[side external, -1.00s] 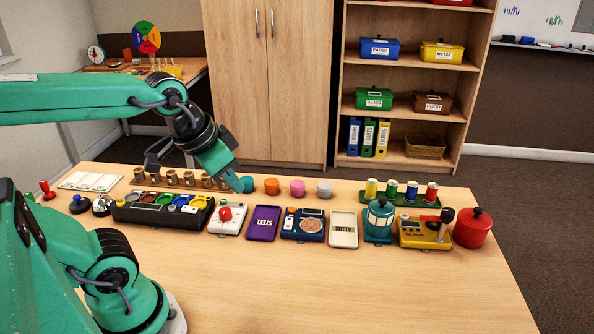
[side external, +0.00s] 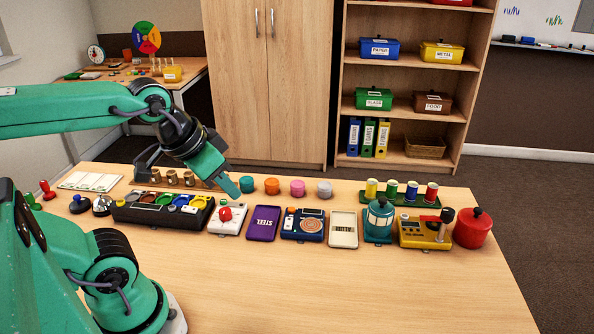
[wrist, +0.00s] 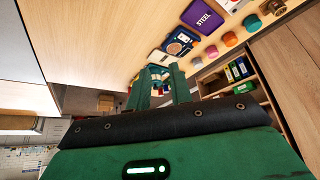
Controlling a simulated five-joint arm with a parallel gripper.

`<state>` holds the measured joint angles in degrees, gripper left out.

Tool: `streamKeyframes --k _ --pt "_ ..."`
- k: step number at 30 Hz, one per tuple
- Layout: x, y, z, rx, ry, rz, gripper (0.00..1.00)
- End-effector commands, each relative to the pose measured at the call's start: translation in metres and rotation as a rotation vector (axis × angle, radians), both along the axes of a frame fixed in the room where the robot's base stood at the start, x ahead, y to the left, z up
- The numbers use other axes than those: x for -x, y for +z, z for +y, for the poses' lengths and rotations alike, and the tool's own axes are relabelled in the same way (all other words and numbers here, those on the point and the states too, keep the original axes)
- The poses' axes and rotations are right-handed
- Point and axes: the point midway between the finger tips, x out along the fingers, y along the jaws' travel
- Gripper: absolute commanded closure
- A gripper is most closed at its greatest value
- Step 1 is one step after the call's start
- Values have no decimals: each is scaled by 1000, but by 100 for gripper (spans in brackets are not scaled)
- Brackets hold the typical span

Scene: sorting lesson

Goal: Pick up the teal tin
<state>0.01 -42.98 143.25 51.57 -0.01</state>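The teal tin (side external: 246,184) is a small round tin at the left end of a row of coloured tins near the back of the table. It also shows near the top right of the wrist view (wrist: 252,21). My gripper (side external: 231,187) is just left of the teal tin in the side view, its tips pointing down and right, and I cannot tell the exact distance. In the wrist view the two fingers (wrist: 162,75) stand apart with nothing between them, so it is open and empty.
An orange tin (side external: 272,186), a pink tin (side external: 298,188) and a grey tin (side external: 324,190) continue the row to the right. A white box with a red button (side external: 226,215) and a purple STEEL tray (side external: 263,223) lie in front. The table's near part is clear.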

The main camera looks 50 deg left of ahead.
Motion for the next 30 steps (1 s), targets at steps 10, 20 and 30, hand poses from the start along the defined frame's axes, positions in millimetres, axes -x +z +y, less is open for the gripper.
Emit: streamKeyframes --k 10,20,30 --pt "0 0 0 0 0 0 35" --pt "-5 2 3 -8 -2 9 35" --pt "-44 10 26 -60 -35 81 35"
